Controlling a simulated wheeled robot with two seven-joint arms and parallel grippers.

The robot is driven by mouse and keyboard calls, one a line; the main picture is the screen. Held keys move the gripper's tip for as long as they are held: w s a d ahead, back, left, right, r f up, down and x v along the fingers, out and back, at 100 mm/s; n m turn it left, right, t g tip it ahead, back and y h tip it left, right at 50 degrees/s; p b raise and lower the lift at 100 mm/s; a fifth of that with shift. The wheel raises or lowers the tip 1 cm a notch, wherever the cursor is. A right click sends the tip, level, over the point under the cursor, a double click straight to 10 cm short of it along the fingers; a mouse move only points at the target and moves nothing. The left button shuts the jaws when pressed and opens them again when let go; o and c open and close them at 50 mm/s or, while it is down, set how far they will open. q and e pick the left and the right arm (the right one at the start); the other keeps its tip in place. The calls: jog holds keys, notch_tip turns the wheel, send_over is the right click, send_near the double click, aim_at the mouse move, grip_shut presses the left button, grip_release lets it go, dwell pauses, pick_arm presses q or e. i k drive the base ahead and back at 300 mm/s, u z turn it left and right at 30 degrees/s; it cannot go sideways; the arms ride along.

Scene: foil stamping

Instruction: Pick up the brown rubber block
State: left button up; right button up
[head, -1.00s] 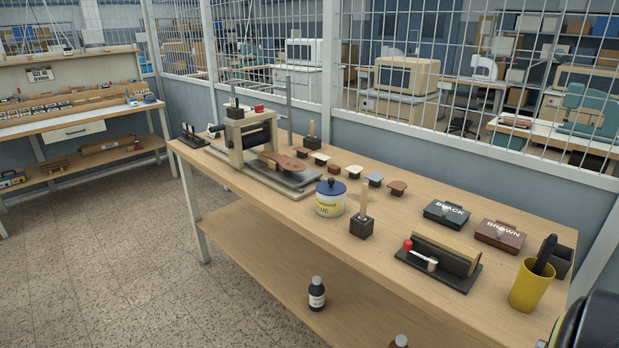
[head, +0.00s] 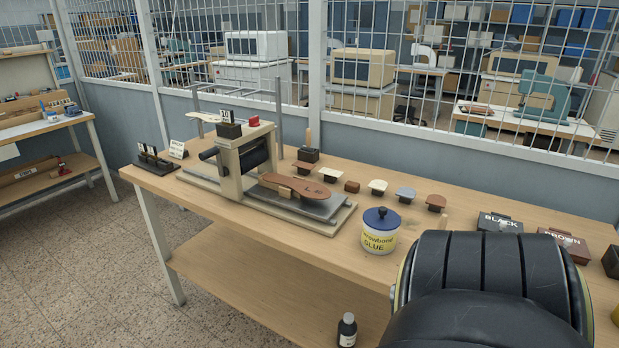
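A small plain brown block (head: 352,186) sits in a row of small pieces on the wooden workbench (head: 270,255), behind the glue tub. A white-topped piece (head: 328,174) is to its left and another white-topped piece (head: 377,186) to its right. A brown-topped piece (head: 436,202) stands at the right end of the row. No gripper shows in the head view. A large black arm part of mine fills the lower right and hides much of the bench there.
A press (head: 240,165) with a brown sole-shaped piece (head: 293,186) on its bed stands left of the row. A glue tub (head: 380,231) stands in front of the row. Black (head: 497,223) and brown (head: 566,245) labelled boxes lie to the right. A wire-mesh partition runs behind.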

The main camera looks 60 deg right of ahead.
aim_at(353, 187)
jog(key=z, duration=0.55)
jog(key=i, duration=1.45)
jog(key=z, duration=1.15)
